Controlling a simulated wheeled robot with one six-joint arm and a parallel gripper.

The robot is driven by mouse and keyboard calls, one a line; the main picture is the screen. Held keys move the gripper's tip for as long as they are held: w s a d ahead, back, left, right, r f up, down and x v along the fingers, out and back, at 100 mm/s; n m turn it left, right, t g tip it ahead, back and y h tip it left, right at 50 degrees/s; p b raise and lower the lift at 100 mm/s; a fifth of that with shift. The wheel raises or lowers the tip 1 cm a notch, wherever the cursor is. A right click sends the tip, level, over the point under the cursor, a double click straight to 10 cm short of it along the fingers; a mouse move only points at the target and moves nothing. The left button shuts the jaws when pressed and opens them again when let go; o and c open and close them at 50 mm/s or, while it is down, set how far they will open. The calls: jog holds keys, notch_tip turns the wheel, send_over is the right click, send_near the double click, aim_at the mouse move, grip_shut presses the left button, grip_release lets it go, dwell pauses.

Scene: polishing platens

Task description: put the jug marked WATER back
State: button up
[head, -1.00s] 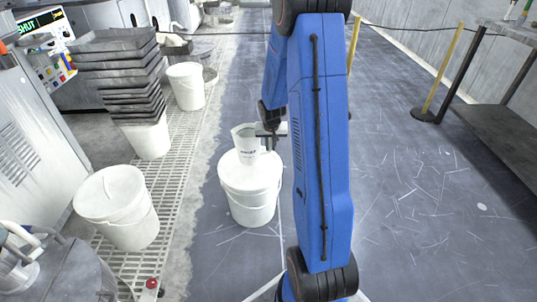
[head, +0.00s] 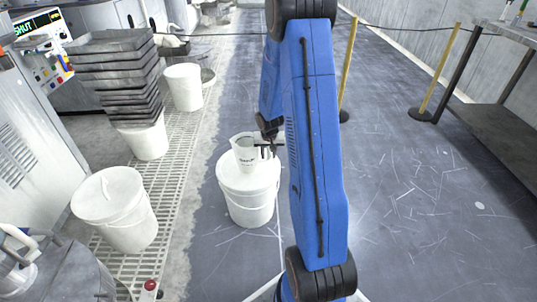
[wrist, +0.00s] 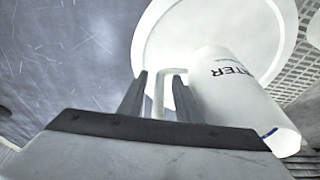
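The jug marked WATER (head: 246,153) is white and appears upright on the lid of a white bucket (head: 250,207). In the wrist view the jug (wrist: 235,95) shows its lettering upside down, with the bucket lid (wrist: 155,40) behind it. My gripper (head: 266,146) is at the jug's right side in the head view. In the wrist view my gripper's fingers (wrist: 160,78) are apart, on either side of the jug's handle, with visible gaps. The contact under the jug's base is hard to see.
A yellow post (head: 348,70) is at the back. The floor to the right is clear.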

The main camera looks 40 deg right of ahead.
jog(key=shift+r, duration=0.1)
jog(key=s+a+r+n, duration=0.1)
jog(key=s+a+r, duration=0.25)
jog(key=r, duration=0.35)
jog(key=s+a+r, duration=0.2)
jog(key=a+r, duration=0.2)
jog(key=r, duration=0.4)
jog(key=s+a+r+n, duration=0.1)
jog(key=s+a+r, duration=0.2)
jog(key=r, duration=0.4)
jog(key=s+a+r+n, duration=0.1)
jog(key=s+a+r, duration=0.2)
jog(key=s+a, duration=0.2)
jog(key=s+a+r+n+t+y, duration=0.1)
jog(key=s+a+r, duration=0.3)
jog(key=s, duration=0.7)
jog(key=s+a+r+n+t, duration=0.1)
jog(key=s+a+r+n, duration=0.1)
jog(key=s+a, duration=0.4)
jog(key=s+r, duration=0.1)
jog(key=s, duration=0.2)
jog(key=shift+a+r+n+y, duration=0.2)
jog(key=shift+a+n+y, duration=0.2)
jog(key=shift+s+a, duration=0.1)
jog(key=shift+a, duration=0.05)
